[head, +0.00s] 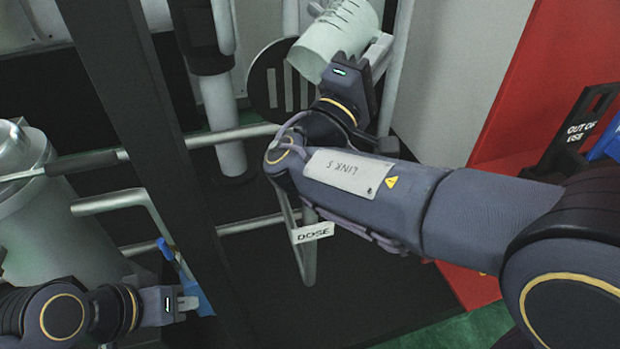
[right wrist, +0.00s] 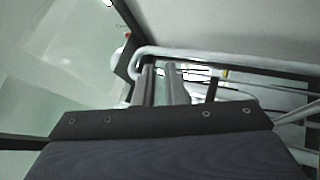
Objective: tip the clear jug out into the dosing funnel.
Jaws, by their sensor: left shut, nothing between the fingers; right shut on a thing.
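The clear jug (head: 334,38) is at the top of the head view, tilted, with its lower-left end beside a dark round slotted piece (head: 262,82). I cannot tell whether anything is pouring out of it. My right gripper (head: 372,58) is shut on the jug's handle. A DOSE label (head: 312,232) hangs on a metal frame; I cannot make out the funnel clearly. My left gripper (head: 188,303) is shut and empty at lower left.
A dark upright post (head: 150,120) stands between my two grippers, crossed by metal rails (head: 235,135). A large metal vessel (head: 50,220) is at left. A blue piece (head: 185,280) lies close by my left gripper. A red panel (head: 525,80) and an OUT OF USE sign (head: 582,128) are at right.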

